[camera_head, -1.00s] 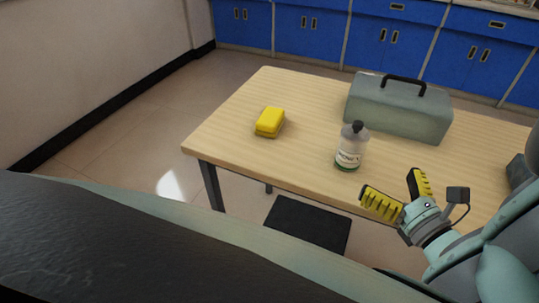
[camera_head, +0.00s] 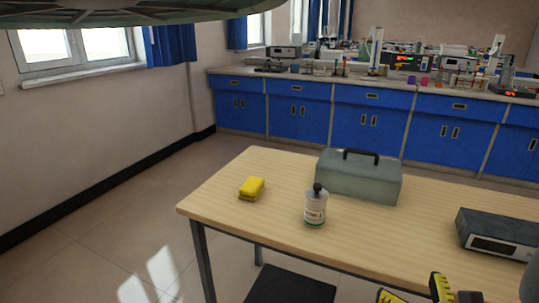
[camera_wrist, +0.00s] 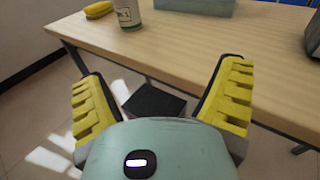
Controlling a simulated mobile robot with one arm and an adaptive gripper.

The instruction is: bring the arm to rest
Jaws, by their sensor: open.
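My gripper (camera_wrist: 162,100) is open and empty in the wrist view, its two yellow ribbed fingers spread wide with floor and the table's front edge showing between them. In the head view only the tips of my gripper (camera_head: 415,292) show at the bottom edge, in front of the table. The wooden table (camera_head: 230,220) stands beyond the gripper, and its front edge crosses the wrist view (camera_wrist: 150,62). The fingers touch nothing that I can see.
On the table are a yellow sponge (camera_head: 251,188), a bottle with a dark cap (camera_head: 315,209), a grey toolbox (camera_head: 358,176) and a dark device (camera_head: 498,234). Blue cabinets (camera_head: 300,112) line the back wall.

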